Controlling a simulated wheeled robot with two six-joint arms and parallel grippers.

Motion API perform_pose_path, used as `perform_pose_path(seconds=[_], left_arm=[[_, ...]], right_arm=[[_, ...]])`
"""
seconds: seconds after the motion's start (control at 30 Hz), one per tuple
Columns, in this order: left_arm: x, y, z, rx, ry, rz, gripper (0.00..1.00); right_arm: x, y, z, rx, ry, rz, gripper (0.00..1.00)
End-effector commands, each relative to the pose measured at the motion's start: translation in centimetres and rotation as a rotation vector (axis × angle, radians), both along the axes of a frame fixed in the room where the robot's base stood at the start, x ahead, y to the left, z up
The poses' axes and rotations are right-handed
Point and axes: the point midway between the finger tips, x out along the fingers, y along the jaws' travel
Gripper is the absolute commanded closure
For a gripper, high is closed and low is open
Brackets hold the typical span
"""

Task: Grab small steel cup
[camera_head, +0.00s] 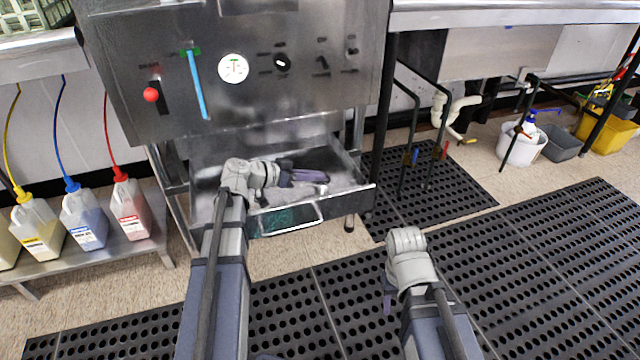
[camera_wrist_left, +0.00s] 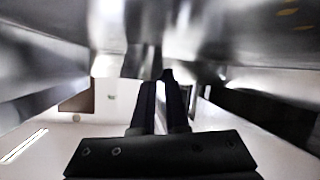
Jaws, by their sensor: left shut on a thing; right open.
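My left gripper (camera_head: 322,177) reaches into the open steel drawer (camera_head: 345,200) under the dish machine. Its dark fingers are close together in the left wrist view (camera_wrist_left: 163,85). A small bright metal piece, which looks like the small steel cup (camera_head: 322,189), shows at the fingertips in the head view. The fingers hide most of it, so its full shape and tilt cannot be told. A bright sliver shows between the fingers in the wrist view. My right gripper (camera_head: 387,301) hangs low over the black floor mat, open and empty, partly hidden by its own wrist.
The drawer's walls and front edge surround my left gripper closely. The steel machine front (camera_head: 240,85) hangs just above. Jugs (camera_head: 85,220) with coloured hoses stand on a low shelf at left. A white bucket (camera_head: 518,148) stands at right. The perforated mat (camera_head: 500,260) is clear.

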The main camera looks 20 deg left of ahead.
Motion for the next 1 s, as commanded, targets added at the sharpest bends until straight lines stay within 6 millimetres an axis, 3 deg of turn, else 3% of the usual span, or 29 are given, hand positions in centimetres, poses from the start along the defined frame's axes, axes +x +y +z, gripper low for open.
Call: perform_pose_path(seconds=[0.37,0.8,1.0], left_arm=[[0.0,0.0,1.5,0.0,0.0,0.0,1.0],[0.0,0.0,8.0,0.0,0.0,0.0,1.0],[0.0,0.0,10.0,0.0,0.0,0.0,1.0]], right_arm=[[0.0,0.0,1.5,0.0,0.001,0.0,0.5],[-0.1,0.0,8.1,-0.001,0.004,0.004,0.5],[-0.1,0.0,10.0,-0.001,0.005,0.01,0.5]])
